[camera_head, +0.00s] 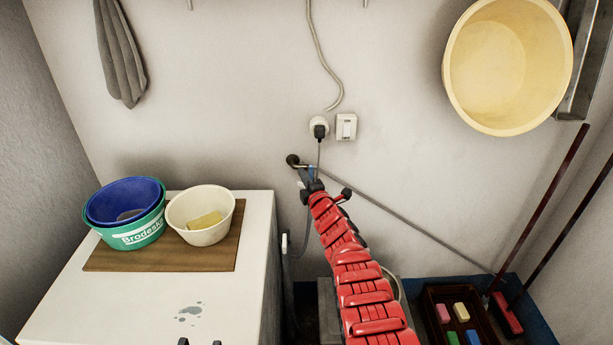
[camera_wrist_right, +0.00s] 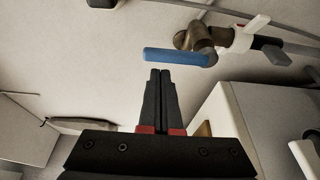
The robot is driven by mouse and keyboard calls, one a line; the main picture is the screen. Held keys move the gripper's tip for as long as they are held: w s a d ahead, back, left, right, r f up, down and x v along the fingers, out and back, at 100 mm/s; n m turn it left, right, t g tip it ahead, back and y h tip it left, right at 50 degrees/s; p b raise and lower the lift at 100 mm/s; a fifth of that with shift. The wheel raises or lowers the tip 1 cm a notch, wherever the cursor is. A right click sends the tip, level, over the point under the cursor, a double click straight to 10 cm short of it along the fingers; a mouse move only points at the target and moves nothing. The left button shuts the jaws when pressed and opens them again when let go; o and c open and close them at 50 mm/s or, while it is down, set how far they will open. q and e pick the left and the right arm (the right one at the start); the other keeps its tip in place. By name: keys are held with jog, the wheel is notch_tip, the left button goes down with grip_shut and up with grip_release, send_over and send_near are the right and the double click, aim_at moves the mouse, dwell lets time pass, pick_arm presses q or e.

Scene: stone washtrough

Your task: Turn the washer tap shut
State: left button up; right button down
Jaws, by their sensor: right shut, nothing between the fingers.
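The washer tap is a small brass tap on the back wall, seen in the head view (camera_head: 294,161) and the right wrist view (camera_wrist_right: 189,37). Its blue lever (camera_wrist_right: 178,57) lies crosswise just beyond my right fingertips in the wrist view. A bit of the blue shows beside the gripper in the head view (camera_head: 312,172). My right gripper (camera_wrist_right: 160,75) is shut and empty, with a small gap to the lever in the picture. In the head view the right gripper (camera_head: 304,177) is at the end of the red arm and partly covers the tap.
A white washer (camera_head: 240,292) stands left of my right arm, with a board (camera_head: 160,262), a green tub (camera_head: 140,238) and a cream bowl (camera_head: 203,232) on top. A grey hose (camera_head: 425,234) slopes down to the right. A plug (camera_head: 320,130) is above the tap.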

jog(key=shift+d, duration=0.5)
jog(key=shift+f, duration=0.1)
